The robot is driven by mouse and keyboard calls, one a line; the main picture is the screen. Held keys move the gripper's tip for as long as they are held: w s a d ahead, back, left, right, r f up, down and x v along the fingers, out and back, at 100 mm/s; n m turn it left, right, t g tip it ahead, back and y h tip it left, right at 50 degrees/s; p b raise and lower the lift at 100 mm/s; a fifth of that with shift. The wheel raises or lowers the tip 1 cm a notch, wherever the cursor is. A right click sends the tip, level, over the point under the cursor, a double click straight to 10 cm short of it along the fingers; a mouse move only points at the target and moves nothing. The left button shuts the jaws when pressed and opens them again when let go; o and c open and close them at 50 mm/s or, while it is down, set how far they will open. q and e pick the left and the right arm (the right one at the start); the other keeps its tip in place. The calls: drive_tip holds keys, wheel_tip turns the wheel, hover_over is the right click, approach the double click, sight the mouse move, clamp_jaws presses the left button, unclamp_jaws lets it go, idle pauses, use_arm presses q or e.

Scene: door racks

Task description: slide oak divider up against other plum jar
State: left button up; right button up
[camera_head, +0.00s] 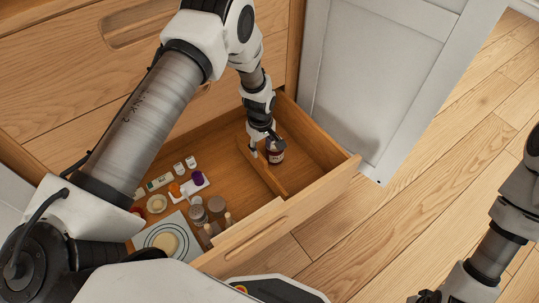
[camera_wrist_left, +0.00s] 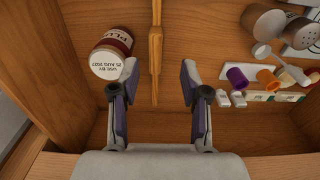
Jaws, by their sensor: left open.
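The oak divider (camera_head: 265,172) stands on edge in the open drawer, running front to back. In the left wrist view the divider (camera_wrist_left: 155,45) lies between the two open fingers, with a gap on either side. The plum jar (camera_head: 276,154) is in the compartment right of the divider in the head view. In the left wrist view the jar (camera_wrist_left: 112,50) shows left of the divider, apart from it, its label partly reading "PLU". My left gripper (camera_head: 264,148) is open, reaching down over the divider. My right gripper (camera_head: 430,296) is only partly in view, at the bottom edge.
The drawer (camera_head: 320,190) is pulled out. Left of the divider are shakers (camera_head: 216,207), a purple cup (camera_head: 198,178), an orange cup (camera_head: 175,190) and a round-patterned mat (camera_head: 148,236). A grey door panel (camera_head: 375,80) stands open to the right. The wooden floor beyond is clear.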

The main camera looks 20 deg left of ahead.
sight(263, 160)
use_arm(q)
drive_tip(key=shift+w+f+b, duration=0.15)
drive_tip(key=shift+w+f, duration=0.1)
drive_tip(key=shift+f, duration=0.25)
drive_tip(key=shift+w+f+b, duration=0.15)
drive_tip(key=shift+w+f, duration=0.05)
drive_tip(key=shift+f, duration=0.25)
wheel_tip(263, 160, down, 7)
drive_tip(key=shift+b, duration=1.05)
drive_tip(key=shift+s, duration=0.1)
clamp_jaws()
use_arm(e)
drive_tip(key=f, duration=0.3)
drive_tip(key=shift+w+f, duration=0.2)
drive_tip(key=shift+w, duration=0.2)
